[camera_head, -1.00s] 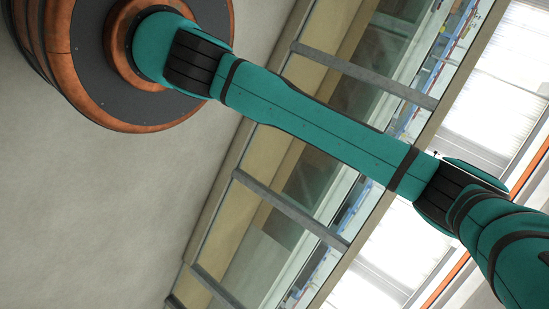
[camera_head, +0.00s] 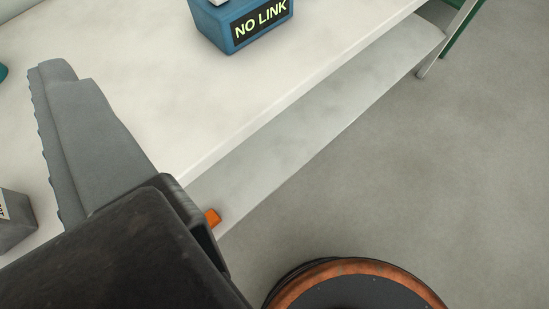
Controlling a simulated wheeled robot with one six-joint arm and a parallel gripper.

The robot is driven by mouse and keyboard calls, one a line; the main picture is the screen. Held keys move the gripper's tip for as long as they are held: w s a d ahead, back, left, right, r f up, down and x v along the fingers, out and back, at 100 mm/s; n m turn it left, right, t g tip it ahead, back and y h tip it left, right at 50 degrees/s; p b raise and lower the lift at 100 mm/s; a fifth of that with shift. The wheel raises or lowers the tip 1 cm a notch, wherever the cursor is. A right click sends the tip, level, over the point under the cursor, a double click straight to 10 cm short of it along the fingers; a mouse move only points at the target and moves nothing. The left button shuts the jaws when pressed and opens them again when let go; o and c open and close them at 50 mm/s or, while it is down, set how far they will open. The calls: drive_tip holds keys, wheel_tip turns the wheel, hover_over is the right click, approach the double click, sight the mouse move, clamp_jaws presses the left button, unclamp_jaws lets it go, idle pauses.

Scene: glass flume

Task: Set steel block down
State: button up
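My gripper (camera_head: 58,75) enters from the lower left in the current view, with its grey, ridged fingers pointing up the picture over a white table. I see no block between the fingers. Their faces are seen side-on, so how far apart they are cannot be told. A grey block (camera_head: 14,222) with a white label shows at the left edge, partly cut off by the frame. It may be the steel block; it looks to rest on the table, apart from the fingers.
The white table (camera_head: 160,75) has a lower shelf (camera_head: 330,115) under its front edge. A blue box (camera_head: 240,22) reading "NO LINK" stands on the tabletop at the top. A teal thing shows at the left edge. Grey floor (camera_head: 450,170) lies to the right.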

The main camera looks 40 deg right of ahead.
drive_tip(key=s+n, duration=0.1)
drive_tip(key=s+n+t, duration=0.1)
drive_tip(key=s+t, duration=0.1)
drive_tip(key=s, duration=0.1)
drive_tip(key=shift+d+r+n, duration=0.2)
drive_tip(key=shift+r+n, duration=0.15)
drive_tip(key=shift+n, duration=0.05)
